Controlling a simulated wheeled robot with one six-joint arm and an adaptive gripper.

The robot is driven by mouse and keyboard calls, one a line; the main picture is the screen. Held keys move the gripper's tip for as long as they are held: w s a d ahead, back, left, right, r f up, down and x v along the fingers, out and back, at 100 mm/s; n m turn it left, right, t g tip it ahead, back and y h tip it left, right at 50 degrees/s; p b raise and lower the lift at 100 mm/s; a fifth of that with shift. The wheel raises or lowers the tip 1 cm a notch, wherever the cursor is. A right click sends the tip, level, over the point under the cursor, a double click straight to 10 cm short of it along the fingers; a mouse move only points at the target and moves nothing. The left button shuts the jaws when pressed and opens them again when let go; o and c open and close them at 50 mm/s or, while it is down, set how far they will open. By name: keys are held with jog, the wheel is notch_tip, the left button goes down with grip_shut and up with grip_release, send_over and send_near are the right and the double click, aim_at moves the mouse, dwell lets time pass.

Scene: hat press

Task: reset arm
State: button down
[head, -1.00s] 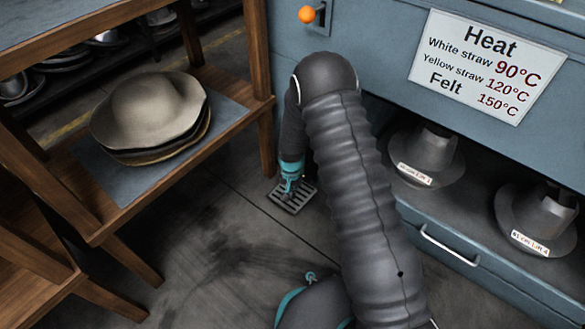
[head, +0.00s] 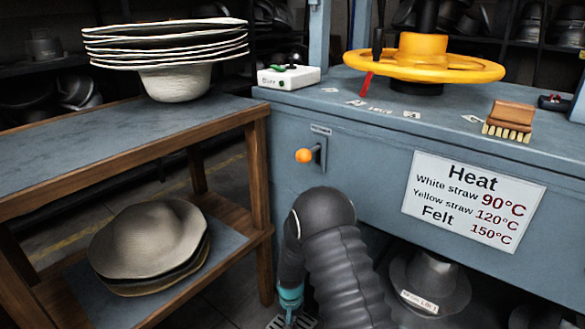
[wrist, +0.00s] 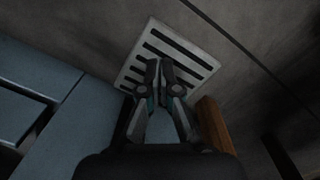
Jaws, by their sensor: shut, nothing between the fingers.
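My arm, in a dark ribbed sleeve, stands in front of the blue press bench in the head view and folds downward at its top bend. Its teal wrist end shows at the lower edge of the head view, where the fingertips are cut off or too small to make out. In the wrist view my gripper (wrist: 159,75) is shut and empty, its fingertips together. It points down at a slotted floor drain grate (wrist: 165,58), which lies beyond the tips. The grate's edge also shows in the head view (head: 277,322).
The blue bench (head: 375,140) carries a yellow handwheel (head: 424,66), a brush (head: 509,120) and a white switch box (head: 288,78). An orange-knobbed lever (head: 304,156) is on its front. A wooden shelf (head: 262,190) with white hats (head: 166,55) and felt hats (head: 148,240) stands left.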

jog(key=s, duration=0.2)
jog(key=s+d+g, duration=0.1)
jog(key=shift+f+n, duration=0.25)
jog(key=shift+n, duration=0.05)
jog(key=s+d+r+t+p, duration=0.2)
jog(key=s+d+r, duration=0.3)
jog(key=r, duration=1.2)
jog(key=s+d+r+t+p, duration=0.2)
jog(key=s+d+r, duration=0.3)
jog(key=s+r, duration=0.6)
jog(key=s+d+r+t+p, duration=0.3)
jog(key=s+d+r, duration=0.2)
jog(key=r, duration=2)
jog(key=s, duration=0.3)
jog(key=shift+r, duration=0.15)
